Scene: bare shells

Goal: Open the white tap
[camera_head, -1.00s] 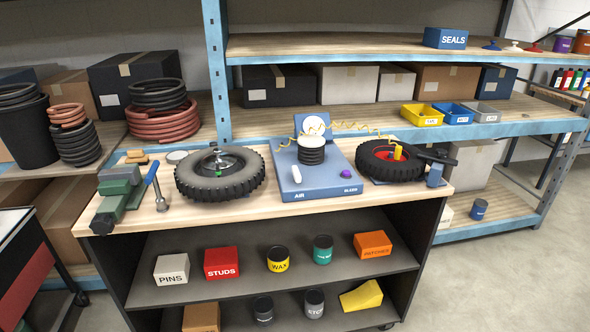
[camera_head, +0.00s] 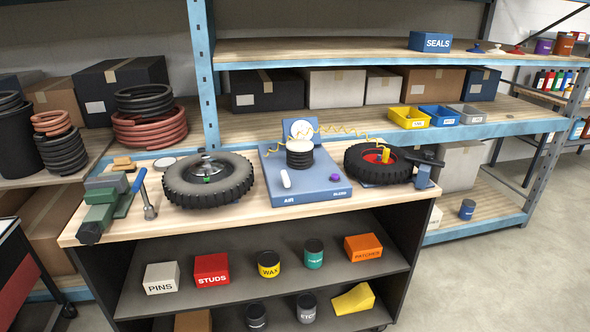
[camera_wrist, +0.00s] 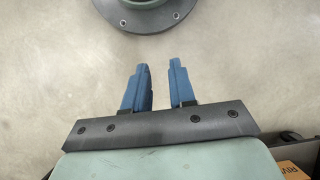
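The white tap (camera_head: 286,179) is a small white handle on the left front of the blue panel (camera_head: 318,197), next to the word AIR. A purple knob (camera_head: 335,178) sits to its right on the same panel. A black coiled part with a white top (camera_head: 300,154) stands behind them. In the wrist view my gripper (camera_wrist: 161,75) shows two blue fingers with a clear gap between them, open and empty over a pale floor. My gripper does not show in the head view, so it is away from the tap.
A tyre (camera_head: 208,182) lies left of the panel and another tyre (camera_head: 378,163) lies right of it. Shelves with boxes stand behind. A yellow coiled hose (camera_head: 335,130) runs behind the panel.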

